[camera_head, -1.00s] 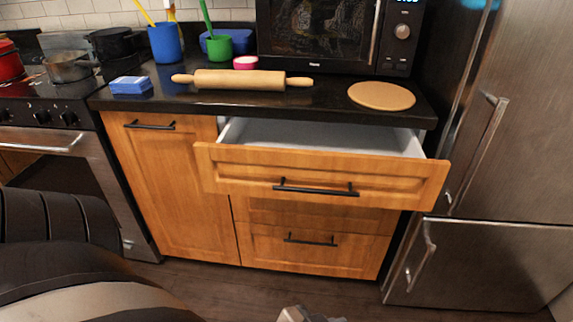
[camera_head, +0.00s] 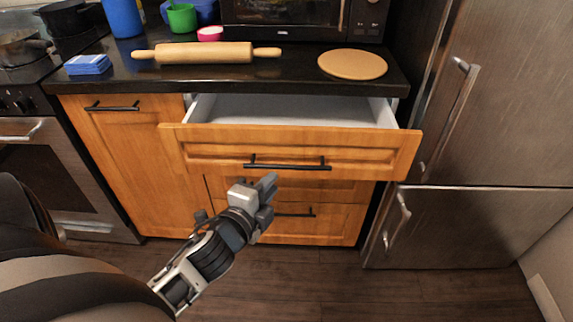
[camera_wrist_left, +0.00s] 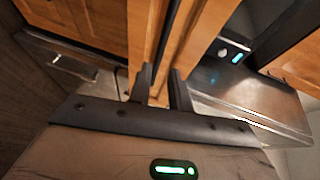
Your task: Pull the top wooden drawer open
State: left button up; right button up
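The top wooden drawer (camera_head: 200,149) is pulled well out below the counter, with its white interior (camera_head: 290,110) showing. Its black bar handle (camera_head: 287,167) runs across the front. My left gripper (camera_head: 268,187) is just below and in front of the handle in the head view. In the left wrist view, its two dark fingers (camera_wrist_left: 161,88) are spread apart, with wood visible between and beyond them. It appears empty; whether a finger touches the drawer cannot be told. My right gripper is not in view.
A lower drawer with its own handle (camera_head: 296,213) is shut below. A cabinet door (camera_head: 130,165) and oven (camera_head: 75,180) are on the left, a steel fridge (camera_head: 500,110) on the right. The counter holds a rolling pin (camera_head: 205,53) and round board (camera_head: 352,64). The floor in front is clear.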

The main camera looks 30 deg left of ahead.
aim_at(287, 168)
pick_arm(q)
jog(key=x, duration=0.9)
grip_shut()
jog(key=shift+s+d, duration=0.1)
